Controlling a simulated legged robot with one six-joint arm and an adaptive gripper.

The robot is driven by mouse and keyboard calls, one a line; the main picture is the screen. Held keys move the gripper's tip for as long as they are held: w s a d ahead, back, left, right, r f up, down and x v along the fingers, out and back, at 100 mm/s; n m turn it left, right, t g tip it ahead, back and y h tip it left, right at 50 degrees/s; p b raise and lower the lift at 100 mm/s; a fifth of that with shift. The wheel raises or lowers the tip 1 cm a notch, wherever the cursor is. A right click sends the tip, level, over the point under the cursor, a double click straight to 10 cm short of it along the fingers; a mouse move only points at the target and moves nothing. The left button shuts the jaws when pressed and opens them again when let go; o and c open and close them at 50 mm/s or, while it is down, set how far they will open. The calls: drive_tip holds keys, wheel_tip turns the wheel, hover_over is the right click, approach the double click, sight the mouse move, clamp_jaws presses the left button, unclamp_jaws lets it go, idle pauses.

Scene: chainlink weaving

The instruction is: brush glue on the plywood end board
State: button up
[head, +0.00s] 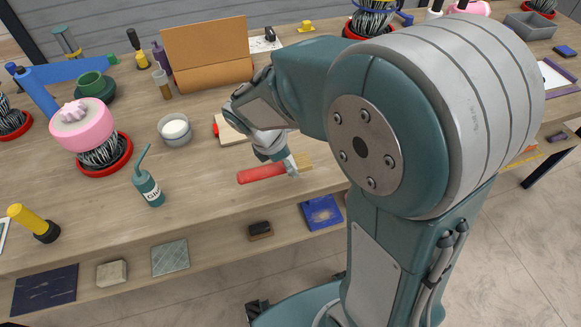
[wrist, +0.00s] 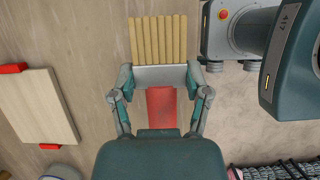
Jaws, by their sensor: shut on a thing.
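The brush has a red handle (head: 262,173), a silver ferrule and tan bristles (wrist: 158,38). My gripper (head: 290,164) is shut on the brush; in the wrist view its fingers (wrist: 160,78) press on both sides of the ferrule. The brush is at or just above the bench top; I cannot tell if it touches. The pale plywood end board (wrist: 38,106) lies flat, left of the gripper in the wrist view, with red pieces at two edges. In the head view my arm partly hides the board (head: 229,133). A teal glue bottle (head: 149,190) with a nozzle stands front left.
A pink-topped wire bundle in a red dish (head: 104,166) is farther left. An open brown case (head: 208,56) stands behind. The bench (head: 205,195) is clear between bottle and brush.

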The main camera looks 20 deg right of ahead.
drive_tip(key=f, duration=0.2)
drive_tip(key=w+f, duration=0.1)
drive_tip(key=shift+d+f, duration=0.2)
drive_tip(key=shift+d, duration=0.15)
drive_tip(key=shift+f, duration=0.25)
drive_tip(key=shift+f, duration=0.25)
drive_tip(key=o, duration=1.2)
drive_tip(key=shift+c, duration=0.2)
drive_tip(key=shift+r, duration=0.1)
